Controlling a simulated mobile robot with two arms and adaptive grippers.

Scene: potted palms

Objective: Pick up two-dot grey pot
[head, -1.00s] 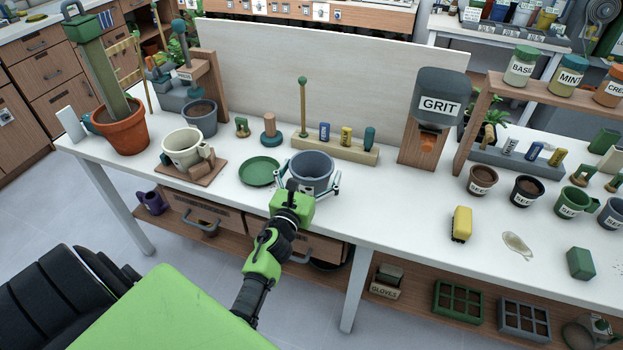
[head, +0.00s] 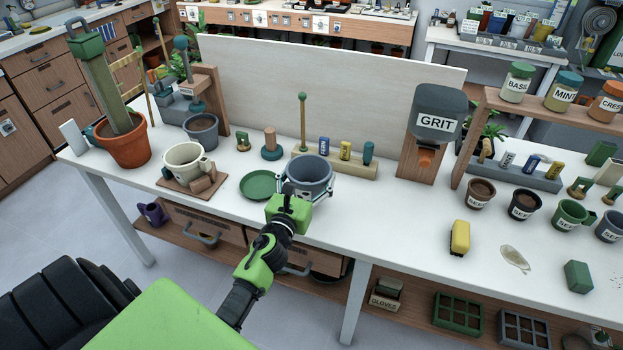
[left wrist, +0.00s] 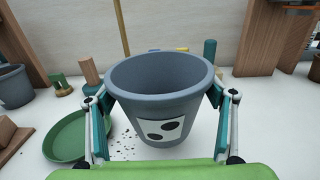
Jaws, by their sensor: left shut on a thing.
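The two-dot grey pot (head: 309,176) stands upright near the front middle of the white table. In the left wrist view the pot (left wrist: 160,85) shows a white label with two black dots, and it looks empty. My left gripper (head: 306,188) has a finger on each side of the pot, just under its rim. In the left wrist view the fingers of the left gripper (left wrist: 160,100) press against both sides. I cannot tell whether the pot's base is clear of the table. My right gripper is not in view.
A green saucer (head: 259,185) lies just left of the pot. A cream pot (head: 185,162) on a wooden board stands further left. A wooden rack (head: 340,163) with small tools is close behind. A yellow block (head: 460,237) lies to the right, with clear table between.

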